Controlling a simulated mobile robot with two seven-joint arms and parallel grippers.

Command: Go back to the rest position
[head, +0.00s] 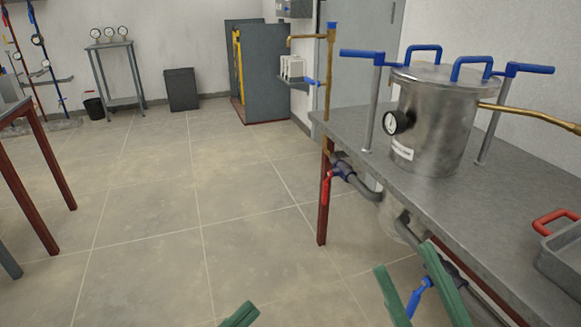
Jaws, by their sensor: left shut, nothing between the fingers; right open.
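My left gripper (240,314) shows only as a green tip at the bottom edge, left of the table. It is shut and nothing shows held in it; the rest of it is out of frame. My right gripper (405,258) is at the lower right, in front of the near side of the steel table (350,128). Its two green fingers are apart, with no object held between them. A blue valve handle (417,298) shows behind and between the fingers.
A steel vessel (440,120) with blue handles and a gauge stands on the table. A grey tray (562,255) with a red handle lies at the right. Pipes with a red valve handle (326,187) run under the table's edge. The floor (160,200) at centre left is clear.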

